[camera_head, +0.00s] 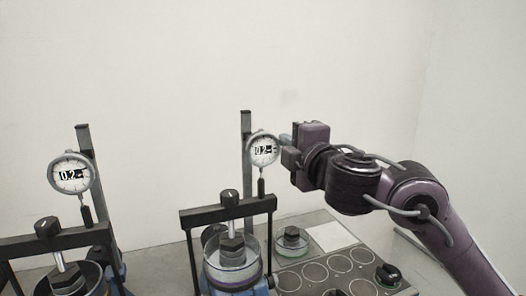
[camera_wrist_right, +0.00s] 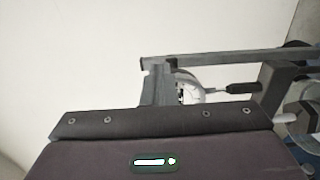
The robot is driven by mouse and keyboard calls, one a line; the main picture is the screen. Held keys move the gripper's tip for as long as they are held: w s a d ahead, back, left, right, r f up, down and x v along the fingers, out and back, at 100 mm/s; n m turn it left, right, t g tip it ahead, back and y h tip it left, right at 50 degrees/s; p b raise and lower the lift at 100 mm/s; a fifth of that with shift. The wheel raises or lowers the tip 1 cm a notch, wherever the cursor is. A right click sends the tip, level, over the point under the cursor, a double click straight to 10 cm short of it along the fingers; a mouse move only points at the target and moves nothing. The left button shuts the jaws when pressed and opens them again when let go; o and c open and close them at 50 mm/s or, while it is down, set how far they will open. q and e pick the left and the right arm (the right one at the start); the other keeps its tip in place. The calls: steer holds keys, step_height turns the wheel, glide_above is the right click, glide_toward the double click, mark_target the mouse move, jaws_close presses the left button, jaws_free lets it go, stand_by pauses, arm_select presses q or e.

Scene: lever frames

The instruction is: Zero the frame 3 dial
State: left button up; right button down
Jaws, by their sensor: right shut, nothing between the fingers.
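A round dial gauge (camera_head: 262,149) with a white face is held on an upright post (camera_head: 246,135) above the middle lever frame (camera_head: 228,212). Its small window seems to read about 0.2. A second dial (camera_head: 71,174) on the left frame shows a similar reading. No frame number is legible. My right gripper (camera_head: 287,148) is shut and empty, just right of the middle dial. In the right wrist view its fingers (camera_wrist_right: 157,88) partly cover the dial (camera_wrist_right: 192,84); I cannot tell whether they touch it. My left gripper is out of view.
Under the middle frame is a clear cup with a dark bolt (camera_head: 232,246). A small dish with a nut (camera_head: 291,240) stands to its right. A grey tray with round marks (camera_head: 315,271) and a black knob (camera_head: 388,274) lies below my right arm. The wall behind is bare.

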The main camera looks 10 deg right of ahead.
steer(key=shift+f+b, duration=0.3)
steer(key=shift+f, duration=0.2)
steer(key=shift+f+b, duration=0.4)
steer(key=shift+f, duration=0.2)
steer(key=shift+a+f+b, duration=0.15)
steer(key=shift+f+b, duration=0.55)
steer(key=shift+f, duration=0.15)
steer(key=shift+d+f, duration=0.1)
steer(key=shift+d, duration=0.1)
steer(key=s+d+p, duration=0.1)
steer(key=s+p, duration=0.1)
steer(key=s, duration=0.4)
steer(key=shift+d, duration=0.2)
steer(key=shift+w, duration=0.1)
